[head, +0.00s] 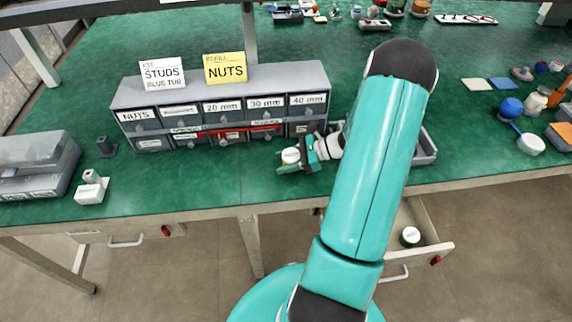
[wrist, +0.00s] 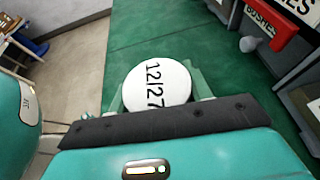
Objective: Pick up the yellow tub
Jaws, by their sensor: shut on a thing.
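My gripper (head: 298,162) is at the front of the green bench, in front of the drawer cabinet. It is shut on a round white-lidded tub (head: 290,155), with a finger on either side. In the wrist view the tub's white lid (wrist: 157,84) reads "12/27" and sits between the fingers. The lid covers the tub's body, so its colour does not show. I cannot tell whether the tub touches the bench. No tub with a clearly yellow body shows in either view.
The grey drawer cabinet (head: 222,92) with labelled drawers stands just behind my gripper. A grey tray (head: 427,148) is partly hidden behind my arm. An open drawer (head: 430,247) below the bench holds another white-lidded tub (head: 410,236).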

